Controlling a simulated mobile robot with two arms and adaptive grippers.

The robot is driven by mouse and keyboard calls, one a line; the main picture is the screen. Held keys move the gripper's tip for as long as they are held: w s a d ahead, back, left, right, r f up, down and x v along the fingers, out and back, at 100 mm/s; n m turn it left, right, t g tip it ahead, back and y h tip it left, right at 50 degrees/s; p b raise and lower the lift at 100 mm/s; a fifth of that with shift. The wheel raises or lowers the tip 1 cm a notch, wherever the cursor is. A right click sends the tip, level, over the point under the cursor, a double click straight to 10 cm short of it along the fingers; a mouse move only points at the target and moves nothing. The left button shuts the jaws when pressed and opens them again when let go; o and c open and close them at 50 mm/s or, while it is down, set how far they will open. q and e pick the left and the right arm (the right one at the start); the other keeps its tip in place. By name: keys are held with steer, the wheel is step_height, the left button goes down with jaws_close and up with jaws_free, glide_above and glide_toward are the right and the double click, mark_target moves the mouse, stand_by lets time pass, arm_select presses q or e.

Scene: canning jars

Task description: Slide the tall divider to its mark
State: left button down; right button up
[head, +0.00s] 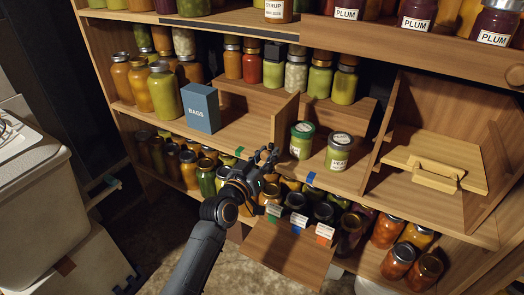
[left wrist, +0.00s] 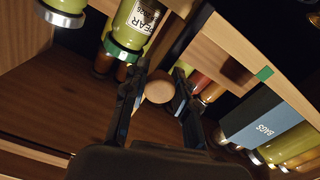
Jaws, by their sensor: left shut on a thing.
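The tall divider (head: 285,121) is an upright wooden panel on the middle shelf, between the blue BAGS box and two green-filled jars. My left gripper (head: 267,156) is at its lower front, just above the shelf's front edge. In the left wrist view my left gripper (left wrist: 160,77) has its fingers on either side of a round wooden knob (left wrist: 160,92), shut on the divider there. A green mark (head: 239,151) is on the shelf edge left of the gripper; it also shows in the left wrist view (left wrist: 264,74). A blue mark (head: 310,179) is to the right. My right gripper is not in view.
The blue BAGS box (head: 200,108) stands left of the divider, with bare shelf between. A green-lidded jar (head: 301,140) and a pear jar (head: 339,151) stand close on the right. Jars crowd the shelf below. A board with coloured tags (head: 287,252) juts out low.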

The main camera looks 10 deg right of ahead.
arm_select(q)
steer(key=c, duration=1)
jaws_free()
steer(key=v, duration=1.2)
